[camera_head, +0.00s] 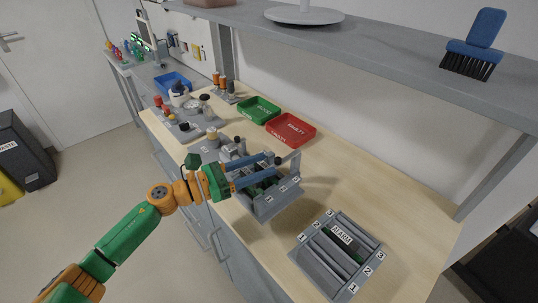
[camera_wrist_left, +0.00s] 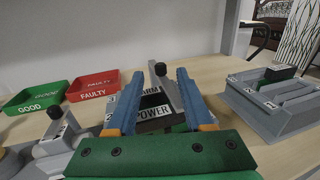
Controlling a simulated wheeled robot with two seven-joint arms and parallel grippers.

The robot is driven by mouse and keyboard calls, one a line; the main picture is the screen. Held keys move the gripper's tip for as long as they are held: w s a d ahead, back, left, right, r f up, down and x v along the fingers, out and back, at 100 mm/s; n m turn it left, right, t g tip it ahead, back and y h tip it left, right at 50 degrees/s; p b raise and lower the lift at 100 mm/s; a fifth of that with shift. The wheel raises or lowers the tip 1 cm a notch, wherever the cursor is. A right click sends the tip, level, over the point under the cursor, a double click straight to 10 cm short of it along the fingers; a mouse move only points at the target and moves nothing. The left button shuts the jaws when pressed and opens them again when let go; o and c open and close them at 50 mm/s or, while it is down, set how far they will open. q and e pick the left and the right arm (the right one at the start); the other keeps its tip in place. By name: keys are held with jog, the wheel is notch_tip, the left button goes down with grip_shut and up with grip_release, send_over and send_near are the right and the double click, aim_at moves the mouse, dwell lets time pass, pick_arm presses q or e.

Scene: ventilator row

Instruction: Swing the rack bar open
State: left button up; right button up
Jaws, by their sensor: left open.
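The grey rack (camera_head: 268,208) stands on the bench in the middle of the head view, with numbered labels and green boards in it. My left gripper (camera_head: 271,167) reaches over the rack from the left. Its blue fingers are open, one on each side of the bar in the left wrist view (camera_wrist_left: 160,76). I cannot tell whether they touch the bar. The gripper hides part of the rack. My right gripper is not in view.
A second numbered rack (camera_head: 300,262) labelled ALARM stands at the front right. A green GOOD tray (camera_head: 259,105) and a red FAULTY tray (camera_head: 291,130) lie behind. A shelf with a blue brush (camera_head: 476,44) hangs above. The bench between the two racks is clear.

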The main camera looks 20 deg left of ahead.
aim_at(277, 162)
pick_arm(q)
jog(key=shift+x, duration=1.3)
grip_shut()
dwell(0.5)
